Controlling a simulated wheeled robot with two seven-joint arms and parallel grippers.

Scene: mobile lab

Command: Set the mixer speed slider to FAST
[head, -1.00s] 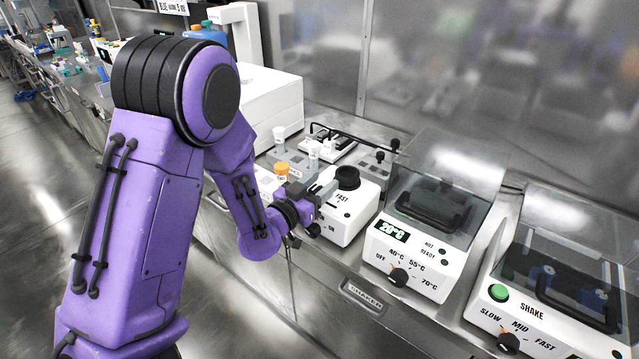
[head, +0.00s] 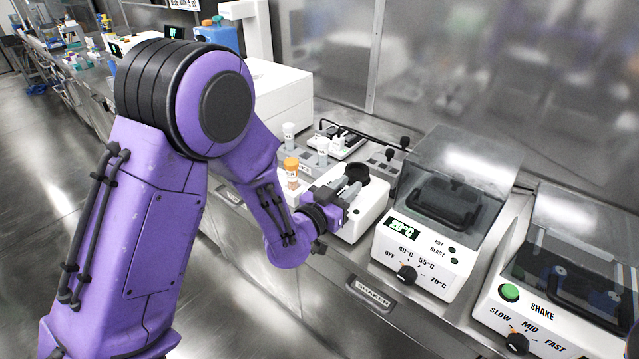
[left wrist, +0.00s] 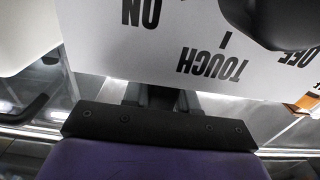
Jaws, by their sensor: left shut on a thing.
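The mixer is a small white box (head: 372,212) on the bench with a black cup (head: 356,174) on top. My left gripper (head: 350,188) is at its front top edge, below the cup, with its grey fingers over the panel. It is shut on a small part there, apparently the speed slider, which the fingers hide. The FAST label is covered from the head. In the left wrist view the white panel (left wrist: 185,45) shows the upside-down words ON, TOUCH and OFF; the fingers (left wrist: 155,95) reach its edge and the slider's position cannot be read.
Right of the mixer stands a white heater (head: 425,250) reading 20°C with a clear lid, then a shaker (head: 530,315) with a green button. Left and behind are an orange-capped tube (head: 291,170) and white-capped tubes (head: 289,133). A metal wall bounds the back.

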